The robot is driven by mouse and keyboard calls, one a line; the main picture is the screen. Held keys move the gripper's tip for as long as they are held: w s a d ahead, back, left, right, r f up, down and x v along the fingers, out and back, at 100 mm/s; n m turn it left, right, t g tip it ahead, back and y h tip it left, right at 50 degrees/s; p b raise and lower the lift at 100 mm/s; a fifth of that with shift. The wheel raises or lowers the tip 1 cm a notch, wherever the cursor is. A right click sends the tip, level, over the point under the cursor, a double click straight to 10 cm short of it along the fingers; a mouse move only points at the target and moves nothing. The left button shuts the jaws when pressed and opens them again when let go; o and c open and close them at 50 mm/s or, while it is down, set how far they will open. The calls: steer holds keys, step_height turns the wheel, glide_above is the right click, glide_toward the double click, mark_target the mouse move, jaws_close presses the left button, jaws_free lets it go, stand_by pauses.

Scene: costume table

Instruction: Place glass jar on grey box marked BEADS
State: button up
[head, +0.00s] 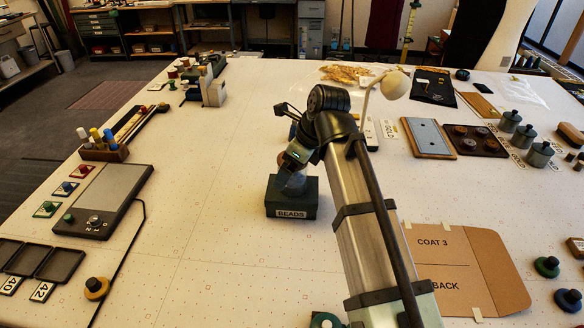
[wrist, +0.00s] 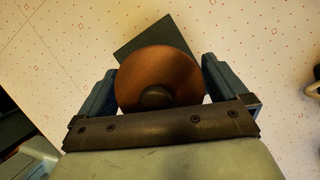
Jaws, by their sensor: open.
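The grey box marked BEADS (head: 309,201) sits on the table in the middle of the head view. The glass jar (head: 293,184) appears to stand upright on top of it, partly hidden by my gripper (head: 294,160). In the wrist view the jar's round brown lid with a dark knob (wrist: 158,75) lies between the two fingers of my gripper (wrist: 158,72). The fingers are open, one on each side of the lid. A dark corner of the box (wrist: 160,36) shows beyond the lid. The jar's base is hard to make out.
A cardboard pattern marked COAT 3 BACK (head: 480,255) lies at front right. A grey panel device (head: 115,185) and a spool rack (head: 105,152) are at left. Several lidded jars (head: 540,155) stand at right. The table left of the box is clear.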

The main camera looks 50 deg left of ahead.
steer(key=v, duration=1.2)
